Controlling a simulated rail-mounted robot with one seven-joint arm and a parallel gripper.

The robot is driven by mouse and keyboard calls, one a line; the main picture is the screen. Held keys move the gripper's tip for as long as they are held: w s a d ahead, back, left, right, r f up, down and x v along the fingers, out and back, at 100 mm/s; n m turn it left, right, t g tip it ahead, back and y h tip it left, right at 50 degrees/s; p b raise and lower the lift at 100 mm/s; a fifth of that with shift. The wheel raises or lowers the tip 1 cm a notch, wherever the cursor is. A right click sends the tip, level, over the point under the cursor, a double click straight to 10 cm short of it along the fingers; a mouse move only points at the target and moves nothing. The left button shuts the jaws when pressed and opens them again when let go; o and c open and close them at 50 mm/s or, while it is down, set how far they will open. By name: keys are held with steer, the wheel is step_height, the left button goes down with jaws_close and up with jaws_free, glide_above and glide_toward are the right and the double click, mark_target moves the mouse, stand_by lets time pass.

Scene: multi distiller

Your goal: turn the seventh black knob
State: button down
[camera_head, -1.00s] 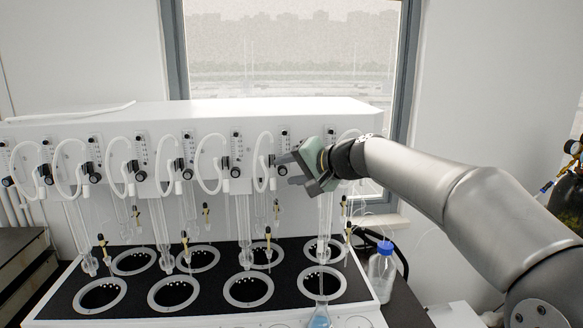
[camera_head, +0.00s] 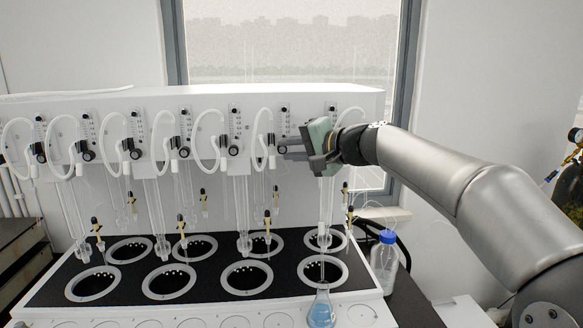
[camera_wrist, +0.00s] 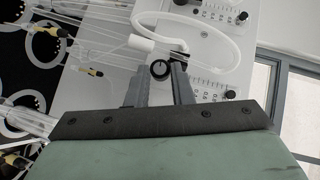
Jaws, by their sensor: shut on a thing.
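A row of small black knobs sits along the front of the white distiller unit (camera_head: 350,100), each below a scaled flow meter. My gripper (camera_head: 288,151) is at the knob under the second meter from the right in the head view. In the wrist view, that black knob (camera_wrist: 159,69) with its pale round face lies between the tips of my two grey fingers (camera_wrist: 161,78). My gripper is shut on it. In the head view the fingers cover the knob.
White looped hoses (camera_head: 208,143) hang beside the knobs, one close to my fingers. Glass tubes and black-holed heating wells (camera_head: 247,278) lie below. A blue-liquid flask (camera_head: 321,308) and a blue-capped bottle (camera_head: 384,262) stand at the right.

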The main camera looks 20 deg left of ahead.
steer(key=f+m+y+b, duration=0.1)
steer(key=m+y+b, duration=0.1)
steer(key=b, duration=0.4)
steer(key=m+t+y+b, duration=0.1)
steer(key=y+b, duration=0.1)
steer(key=b, duration=0.4)
steer(key=shift+f+m, duration=0.4)
steer(key=shift+r+m+b, duration=0.1)
steer(key=shift+m+b, duration=0.3)
steer(key=shift+b, duration=0.4)
steer(key=shift+r+y, duration=0.1)
steer(key=shift+y, duration=0.2)
steer(key=c, duration=1.3)
jaws_free()
steer(key=b+v, duration=0.5)
steer(key=v, duration=1.2)
steer(key=shift+s+d, duration=0.15)
steer(key=shift+s, duration=0.1)
